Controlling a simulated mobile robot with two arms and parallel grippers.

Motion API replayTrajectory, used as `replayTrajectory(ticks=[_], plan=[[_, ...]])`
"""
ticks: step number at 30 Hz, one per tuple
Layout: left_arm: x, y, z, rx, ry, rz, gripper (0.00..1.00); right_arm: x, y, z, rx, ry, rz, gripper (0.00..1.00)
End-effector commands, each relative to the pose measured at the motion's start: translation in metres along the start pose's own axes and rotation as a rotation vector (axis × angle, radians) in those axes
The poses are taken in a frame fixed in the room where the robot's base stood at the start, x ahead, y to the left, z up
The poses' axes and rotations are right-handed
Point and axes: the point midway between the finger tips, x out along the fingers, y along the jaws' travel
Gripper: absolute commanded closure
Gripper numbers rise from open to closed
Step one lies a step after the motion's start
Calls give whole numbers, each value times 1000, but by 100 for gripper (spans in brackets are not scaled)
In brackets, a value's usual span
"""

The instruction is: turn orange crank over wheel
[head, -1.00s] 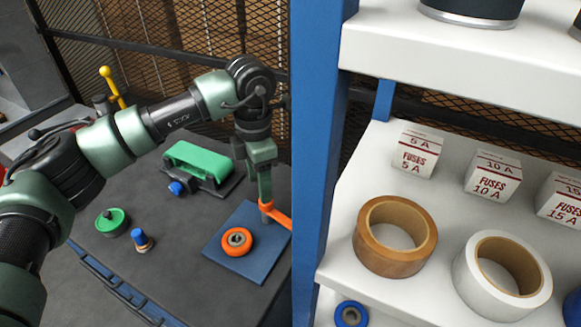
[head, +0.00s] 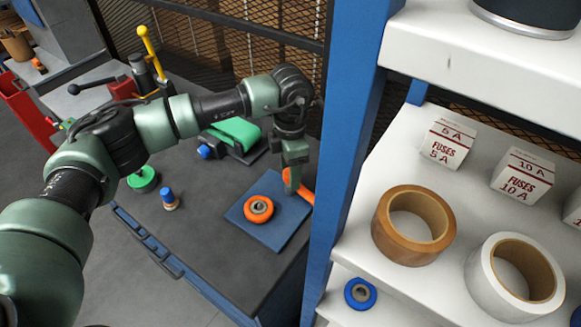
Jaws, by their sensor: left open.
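An orange crank (head: 307,187) shows as a short orange bar at the right edge of a blue plate (head: 246,226), partly hidden by my left gripper and the blue shelf post. An orange wheel (head: 259,209) with a grey hub lies on the plate, left of the crank. My left gripper (head: 291,187) points down at the crank's near-left part, beside the wheel. Its fingers are seen nearly edge-on, so the gap between them is hidden. I cannot tell whether they touch the crank. The crank does not cover the wheel. My right gripper is not in view.
A green-topped device (head: 236,131) stands behind the plate. A green disc (head: 143,179) and a blue-topped peg (head: 168,198) are to the left. A blue post (head: 350,130) and white shelf with tape rolls (head: 413,225) and fuse boxes (head: 447,142) border the right.

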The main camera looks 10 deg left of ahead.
Motion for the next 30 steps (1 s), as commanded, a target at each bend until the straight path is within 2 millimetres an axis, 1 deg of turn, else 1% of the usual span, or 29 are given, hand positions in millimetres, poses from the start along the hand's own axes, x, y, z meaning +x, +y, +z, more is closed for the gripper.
replayTrajectory(ticks=[3, 5, 6, 9, 30], plan=[[0, 0, 0, 0, 0, 0, 46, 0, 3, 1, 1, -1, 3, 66], [0, 0, 0, 0, 0, 0, 62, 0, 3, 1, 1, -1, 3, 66], [0, 0, 0, 0, 0, 0, 74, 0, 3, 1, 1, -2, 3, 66], [0, 0, 0, 0, 0, 0, 100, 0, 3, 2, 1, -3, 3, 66], [-1, 0, 0, -1, -1, 0, 100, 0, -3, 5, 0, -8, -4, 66]])
